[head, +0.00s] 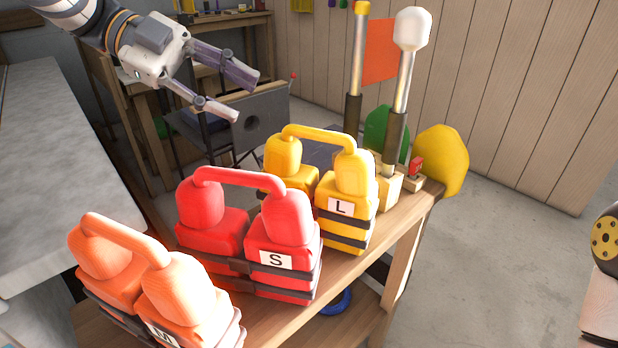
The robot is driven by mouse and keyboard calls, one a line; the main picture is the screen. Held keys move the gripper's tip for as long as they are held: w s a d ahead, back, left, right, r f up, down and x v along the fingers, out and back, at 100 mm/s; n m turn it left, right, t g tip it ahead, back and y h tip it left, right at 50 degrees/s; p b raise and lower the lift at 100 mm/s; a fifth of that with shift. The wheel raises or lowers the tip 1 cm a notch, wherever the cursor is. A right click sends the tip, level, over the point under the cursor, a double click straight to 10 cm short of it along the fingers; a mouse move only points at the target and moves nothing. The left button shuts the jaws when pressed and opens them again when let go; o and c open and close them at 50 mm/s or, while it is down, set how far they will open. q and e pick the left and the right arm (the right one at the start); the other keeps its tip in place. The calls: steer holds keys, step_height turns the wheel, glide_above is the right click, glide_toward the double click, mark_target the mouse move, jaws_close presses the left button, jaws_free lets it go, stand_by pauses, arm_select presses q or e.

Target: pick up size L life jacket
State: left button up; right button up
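The size L life jacket (346,207) is yellow with dark straps, a white L label and a yellow loop handle across its top. It stands upright on a wooden shelf unit, behind the red jacket. My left gripper (248,97) is at the upper left, its two grey fingers apart with nothing between them. It is above and to the left of the yellow jacket in the picture, not touching it. My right gripper is not in view.
A red S jacket (284,245) and an orange jacket (185,300) labelled M stand on the same wooden top (340,268). Behind the L jacket are upright poles (402,90), an orange flag (380,50) and a yellow rounded object (444,160). Floor is clear at right.

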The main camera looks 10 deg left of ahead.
mark_target(310, 130)
arm_select(q)
steer(key=x, duration=1.1)
steer(key=shift+d+r, duration=0.2)
steer(key=shift+d, duration=0.35)
jaws_close()
